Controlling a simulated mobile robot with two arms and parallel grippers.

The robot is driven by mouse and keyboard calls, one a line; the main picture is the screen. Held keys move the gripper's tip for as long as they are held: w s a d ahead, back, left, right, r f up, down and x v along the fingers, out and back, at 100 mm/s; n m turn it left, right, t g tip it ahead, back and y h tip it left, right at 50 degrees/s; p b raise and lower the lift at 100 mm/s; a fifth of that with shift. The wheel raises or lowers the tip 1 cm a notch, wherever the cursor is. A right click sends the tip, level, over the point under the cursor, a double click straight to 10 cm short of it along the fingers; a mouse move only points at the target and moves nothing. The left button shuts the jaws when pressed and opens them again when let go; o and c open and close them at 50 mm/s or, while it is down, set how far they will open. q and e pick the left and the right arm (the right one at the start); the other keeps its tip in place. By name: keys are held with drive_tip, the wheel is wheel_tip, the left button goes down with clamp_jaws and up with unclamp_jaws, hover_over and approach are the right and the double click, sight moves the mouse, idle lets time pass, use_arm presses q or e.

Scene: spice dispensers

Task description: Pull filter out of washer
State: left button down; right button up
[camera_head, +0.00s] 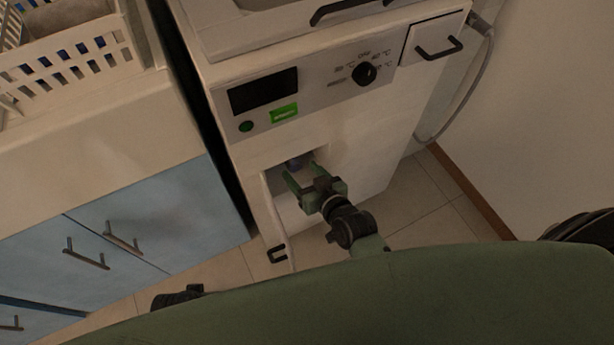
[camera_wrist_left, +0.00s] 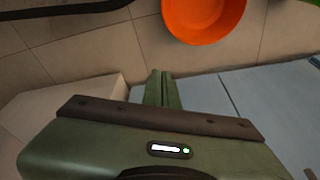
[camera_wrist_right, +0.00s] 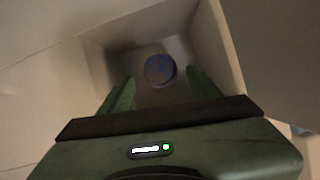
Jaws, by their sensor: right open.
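The white washer (camera_head: 345,128) has an opening low on its front, with its small door (camera_head: 267,215) swung open. The filter (camera_head: 293,163) is a round bluish piece inside the opening. It also shows in the right wrist view (camera_wrist_right: 159,70), at the back of the square recess, between my fingers and ahead of them. My right gripper (camera_head: 301,171) is open and empty at the opening, with its fingers pointing in. In the left wrist view my left gripper (camera_wrist_left: 161,88) has its fingers together with nothing between them, away from the filter.
Blue cabinets (camera_head: 160,215) with bar handles stand left of the washer, with a white basket (camera_head: 75,60) on the counter. The open door with its black handle (camera_head: 277,254) sticks out beside my right gripper. An orange bowl (camera_wrist_left: 203,18) shows in the left wrist view.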

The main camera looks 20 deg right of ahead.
sight(296, 167)
drive_tip(key=b+x, duration=0.1)
drive_tip(key=x, duration=0.3)
drive_tip(key=shift+d+f, duration=0.1)
drive_tip(key=shift+f, duration=0.05)
use_arm(q)
drive_tip(key=shift+w+r, duration=0.25)
drive_tip(key=shift+r, duration=0.95)
drive_tip(key=shift+w+r, duration=0.25)
drive_tip(key=shift+r, duration=0.95)
use_arm(e)
drive_tip(key=shift+w+f, duration=0.15)
drive_tip(key=shift+w, duration=0.35)
clamp_jaws()
